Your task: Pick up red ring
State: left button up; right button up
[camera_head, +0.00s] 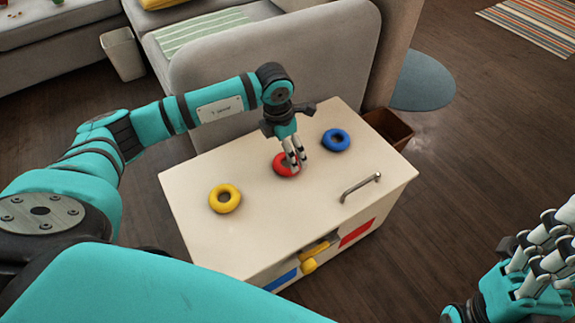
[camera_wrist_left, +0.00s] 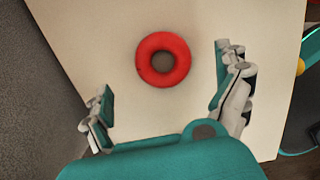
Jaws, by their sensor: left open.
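The red ring (camera_head: 281,167) lies flat on the white cabinet top (camera_head: 255,225), partly hidden by my left gripper in the head view. My left gripper (camera_head: 295,160) is above the ring's right side, fingers pointing down. In the left wrist view the whole red ring (camera_wrist_left: 163,42) shows, with the open fingers of my left gripper (camera_wrist_left: 165,90) on either side below it in the picture. Nothing is between the fingers. My right gripper (camera_head: 540,250) is at the right edge, away from the cabinet; its opening is hard to judge.
A yellow ring (camera_head: 238,200) lies left of the red one and a blue ring (camera_head: 347,140) lies to its right. A metal handle (camera_head: 360,187) stands up near the cabinet top's right side. A grey sofa back (camera_head: 270,70) rises behind the cabinet.

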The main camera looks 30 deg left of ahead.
aim_at(288, 166)
pick_arm(q)
jog(key=f+b, duration=0.2)
jog(key=f, duration=0.3)
jog(key=shift+d+f+b, duration=0.2)
jog(key=shift+b, duration=0.1)
jog(key=shift+r, duration=0.1)
jog(key=c, duration=1.1)
